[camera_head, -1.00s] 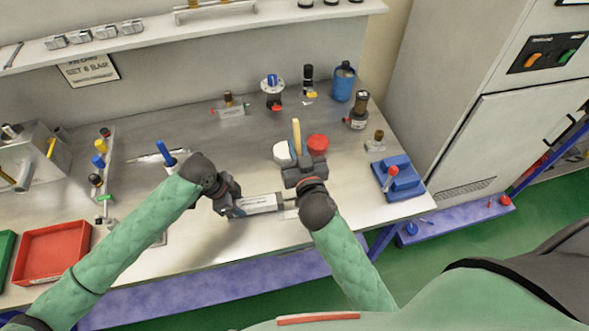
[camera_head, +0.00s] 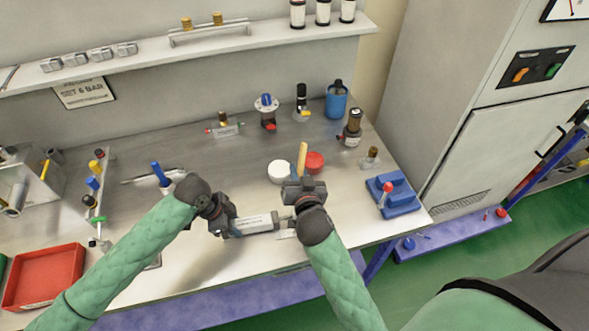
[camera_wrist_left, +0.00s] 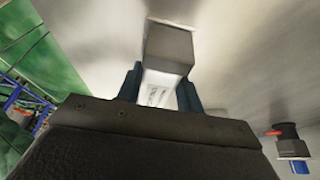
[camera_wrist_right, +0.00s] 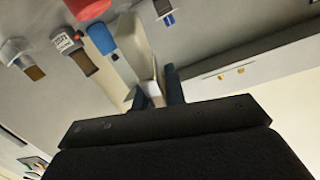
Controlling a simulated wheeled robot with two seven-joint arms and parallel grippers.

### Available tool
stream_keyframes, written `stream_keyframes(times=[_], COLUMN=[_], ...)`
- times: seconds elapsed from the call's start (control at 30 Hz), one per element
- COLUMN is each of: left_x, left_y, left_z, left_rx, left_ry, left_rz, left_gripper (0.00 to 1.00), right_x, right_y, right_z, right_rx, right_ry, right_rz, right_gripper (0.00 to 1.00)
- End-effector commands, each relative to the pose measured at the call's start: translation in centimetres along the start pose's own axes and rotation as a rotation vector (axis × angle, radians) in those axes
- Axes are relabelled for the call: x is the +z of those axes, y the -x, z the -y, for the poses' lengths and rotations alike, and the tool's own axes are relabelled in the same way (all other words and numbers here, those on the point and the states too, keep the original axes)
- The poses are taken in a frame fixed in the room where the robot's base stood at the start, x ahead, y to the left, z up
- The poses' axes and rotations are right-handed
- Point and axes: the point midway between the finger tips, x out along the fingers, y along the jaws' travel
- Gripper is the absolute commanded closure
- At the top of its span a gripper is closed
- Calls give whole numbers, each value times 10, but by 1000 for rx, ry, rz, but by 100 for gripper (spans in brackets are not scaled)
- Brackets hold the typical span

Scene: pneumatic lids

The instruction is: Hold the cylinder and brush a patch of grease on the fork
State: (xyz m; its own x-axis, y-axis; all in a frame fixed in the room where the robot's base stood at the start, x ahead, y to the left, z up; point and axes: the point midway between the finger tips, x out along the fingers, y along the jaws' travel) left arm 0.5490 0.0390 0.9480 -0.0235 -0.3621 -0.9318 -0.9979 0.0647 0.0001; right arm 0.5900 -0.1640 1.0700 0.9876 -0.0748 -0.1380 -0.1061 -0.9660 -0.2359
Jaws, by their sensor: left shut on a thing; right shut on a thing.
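My left gripper (camera_head: 230,226) is shut on the silver cylinder (camera_head: 258,222), which lies roughly level above the bench with its rod end to the right. The cylinder body also shows between the fingers in the left wrist view (camera_wrist_left: 167,50). My right gripper (camera_head: 300,184) is shut on a brush, whose wooden handle (camera_head: 302,154) points up and away. The handle also shows in the right wrist view (camera_wrist_right: 138,45). The brush tip and the fork at the rod end are mostly hidden by my right gripper. A white tub (camera_head: 279,172) stands just behind.
A red round thing (camera_head: 314,161) stands beside the white tub. A blue block with a red-knobbed lever (camera_head: 402,196) is at the bench's right edge. A red tray (camera_head: 45,277) lies at the left. Fittings line the back.

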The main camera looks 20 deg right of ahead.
Motion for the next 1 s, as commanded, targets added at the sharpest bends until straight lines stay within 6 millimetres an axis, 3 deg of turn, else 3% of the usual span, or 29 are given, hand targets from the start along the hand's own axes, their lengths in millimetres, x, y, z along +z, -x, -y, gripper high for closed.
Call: stream_keyframes(times=[0.6, 1.0], left_x=[2, 2], left_y=[-2, -2], left_z=[-2, -2], left_rx=[5, 4], left_ry=[1, 1], left_rz=[3, 3], left_gripper=[84, 84], right_x=[46, 52], right_y=[-7, -7], right_z=[-12, -13], right_rx=[2, 1], right_ry=[-4, -3], right_rz=[3, 1], right_gripper=[100, 100])
